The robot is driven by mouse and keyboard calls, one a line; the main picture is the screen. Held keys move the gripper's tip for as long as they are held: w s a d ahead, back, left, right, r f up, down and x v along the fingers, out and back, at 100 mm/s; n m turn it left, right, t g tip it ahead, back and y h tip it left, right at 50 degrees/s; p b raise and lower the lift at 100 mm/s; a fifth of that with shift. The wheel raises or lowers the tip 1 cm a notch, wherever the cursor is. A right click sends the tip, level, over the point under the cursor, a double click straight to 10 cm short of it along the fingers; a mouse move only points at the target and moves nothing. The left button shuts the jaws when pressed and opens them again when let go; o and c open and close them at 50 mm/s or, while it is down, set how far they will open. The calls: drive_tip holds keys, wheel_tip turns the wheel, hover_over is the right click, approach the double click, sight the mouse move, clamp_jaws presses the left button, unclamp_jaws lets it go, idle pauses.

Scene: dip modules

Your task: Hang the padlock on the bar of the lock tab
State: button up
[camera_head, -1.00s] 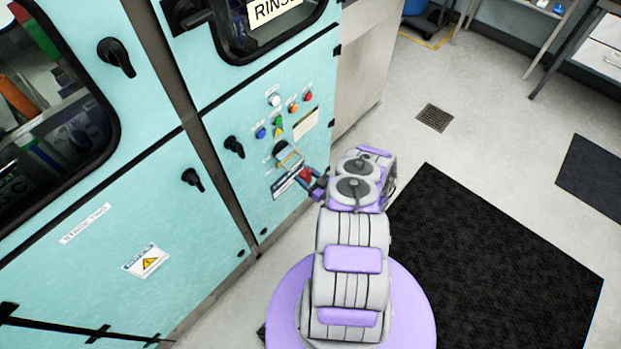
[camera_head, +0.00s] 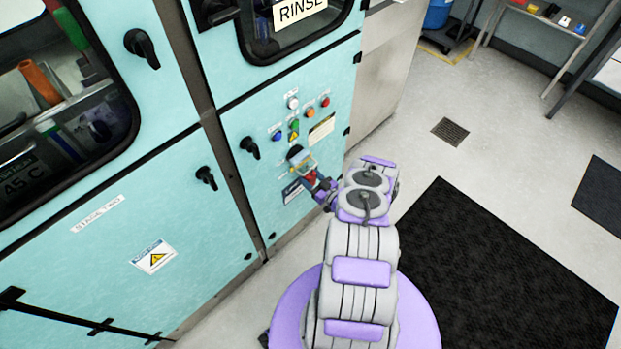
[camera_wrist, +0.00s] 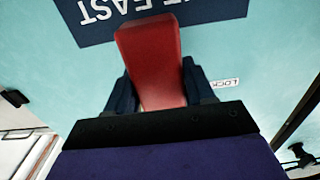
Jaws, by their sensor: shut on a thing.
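A red padlock (camera_wrist: 150,55) is gripped between the two dark fingers of my gripper (camera_wrist: 156,85) in the wrist view. Its shackle is hidden there. In the head view the padlock (camera_head: 310,177) shows as a small red patch at the tip of my gripper (camera_head: 316,184), close to the teal cabinet front. The lock tab (camera_head: 301,160) is small and pale, on the panel just above and left of the padlock. They overlap in this view. I cannot tell whether the shackle is on the bar or only near it.
The teal cabinet panel (camera_head: 240,95) carries several coloured buttons (camera_head: 309,113) and black rotary handles (camera_head: 250,147) near my gripper. A dark label (camera_wrist: 100,15) lies behind the padlock. A black floor mat (camera_head: 480,270) lies at right, and open floor is beyond it.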

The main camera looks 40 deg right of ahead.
drive_tip(key=shift+d, duration=0.1)
drive_tip(key=o, duration=1.2)
drive_tip(key=shift+s, duration=0.1)
drive_tip(key=s+d, duration=0.1)
drive_tip(key=s, duration=1.6)
drive_tip(key=shift+d, duration=0.15)
drive_tip(key=shift+s+f, duration=0.1)
